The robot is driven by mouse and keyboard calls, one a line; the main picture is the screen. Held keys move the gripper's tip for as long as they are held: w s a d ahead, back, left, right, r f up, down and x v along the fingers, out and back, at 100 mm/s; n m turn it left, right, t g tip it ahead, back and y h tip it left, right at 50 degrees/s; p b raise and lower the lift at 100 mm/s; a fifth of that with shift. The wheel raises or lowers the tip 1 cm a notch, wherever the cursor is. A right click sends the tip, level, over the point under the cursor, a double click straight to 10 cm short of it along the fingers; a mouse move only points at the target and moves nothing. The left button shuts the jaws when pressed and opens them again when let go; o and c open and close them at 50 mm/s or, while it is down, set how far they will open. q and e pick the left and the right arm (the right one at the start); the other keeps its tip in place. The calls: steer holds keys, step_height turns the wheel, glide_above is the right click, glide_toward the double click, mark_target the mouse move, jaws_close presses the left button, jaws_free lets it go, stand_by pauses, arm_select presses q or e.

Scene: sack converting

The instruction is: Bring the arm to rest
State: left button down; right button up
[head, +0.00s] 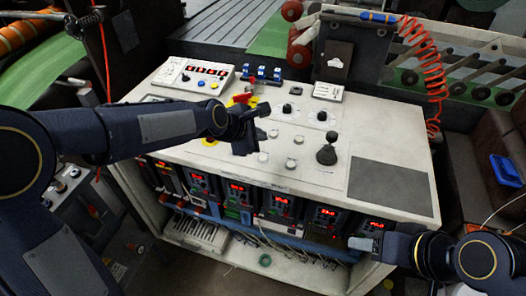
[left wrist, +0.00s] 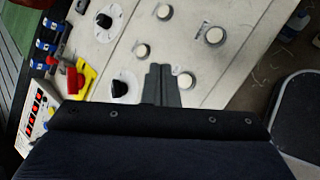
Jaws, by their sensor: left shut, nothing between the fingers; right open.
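My left arm reaches in from the left in the head view, and my left gripper (head: 246,138) hangs above the white control console (head: 300,178). In the left wrist view my left gripper (left wrist: 161,84) has its two fingers together with nothing between them, above the panel among white push buttons and black knobs. I cannot tell from these frames whether it touches the panel. My right gripper (head: 362,243) is at the lower right in the head view, in front of the console's front edge, open and empty.
A black joystick (head: 327,152) stands up from the panel. A red and yellow switch (left wrist: 76,80) lies close to my left gripper. A row of red-lit controllers (head: 281,205) fills the console front. An orange coiled hose (head: 424,70) hangs at the back right.

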arm_select(q)
steer(key=s+a+r+m, duration=0.4)
steer(key=s+a+m, duration=0.2)
steer(key=s+a, duration=0.6)
steer(key=s+a+f+m, duration=0.1)
steer(key=s+a+m, duration=0.1)
steer(key=s, duration=0.3)
steer(key=s+a+f+m+y, duration=0.1)
steer(key=s+a+f+m, duration=0.1)
steer(key=s+m, duration=0.3)
steer(key=s+a+f+m+g+y, duration=0.1)
steer(key=s+a+m, duration=0.2)
steer(key=s, duration=0.4)
steer(key=shift+s+a+f+m, duration=0.15)
steer(key=shift+a+f+m, duration=0.15)
steer(key=shift+m, duration=0.2)
steer(key=shift+r, duration=0.1)
stand_by(1.0)
